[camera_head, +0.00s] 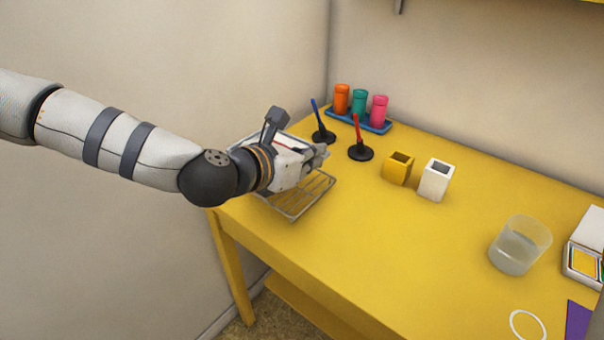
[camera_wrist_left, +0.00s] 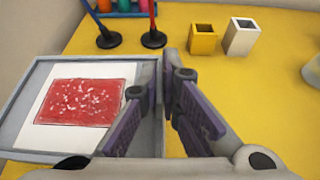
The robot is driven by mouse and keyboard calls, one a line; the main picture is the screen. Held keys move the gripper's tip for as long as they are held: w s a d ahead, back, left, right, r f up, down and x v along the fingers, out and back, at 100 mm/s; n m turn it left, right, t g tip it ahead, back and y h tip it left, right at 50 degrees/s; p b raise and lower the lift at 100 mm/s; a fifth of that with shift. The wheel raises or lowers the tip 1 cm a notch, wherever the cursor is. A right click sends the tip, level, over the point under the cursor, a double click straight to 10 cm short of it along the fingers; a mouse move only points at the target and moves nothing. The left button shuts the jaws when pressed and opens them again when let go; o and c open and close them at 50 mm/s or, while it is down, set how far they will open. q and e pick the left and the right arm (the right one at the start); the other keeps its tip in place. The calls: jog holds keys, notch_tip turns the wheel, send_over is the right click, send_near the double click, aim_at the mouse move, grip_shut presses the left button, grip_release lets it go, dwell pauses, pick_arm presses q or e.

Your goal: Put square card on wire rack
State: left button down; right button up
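The wire rack (camera_head: 294,214) stands at the left end of the yellow table. A grey-edged tray (camera_wrist_left: 18,92) with a white inside lies left of the fingers, and a speckled red rectangle (camera_wrist_left: 80,101) lies on the white. A flat purple sheet (camera_head: 578,322) is cut off at the lower right of the head view. I cannot tell which of these is the square card. My right gripper is out of view.
Behind the gripper are a blue-handled stamp (camera_head: 322,136), a red-handled stamp (camera_head: 360,152) and a blue tray (camera_head: 385,128) with colored bottles. A yellow cup (camera_head: 397,172), white cup (camera_head: 434,184), clear beaker (camera_head: 515,258) and white ring (camera_head: 514,322) stand or lie rightward. The table's front middle is clear.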

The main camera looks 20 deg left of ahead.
pick_arm(q)
send_over(305, 190)
notch_tip(305, 190, down, 5)
jog(key=shift+r+b, duration=0.2)
jog(key=shift+b, duration=0.15)
notch_tip(305, 190, down, 3)
jog(key=shift+w+f+b, duration=0.1)
jog(key=shift+b, duration=0.2)
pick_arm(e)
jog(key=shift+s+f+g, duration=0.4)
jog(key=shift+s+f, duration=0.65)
pick_arm(q)
jog(key=shift+f, duration=0.15)
jog(key=c, duration=1.8)
grip_release()
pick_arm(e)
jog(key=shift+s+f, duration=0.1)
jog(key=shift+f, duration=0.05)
pick_arm(q)
jog(key=shift+r, duration=0.2)
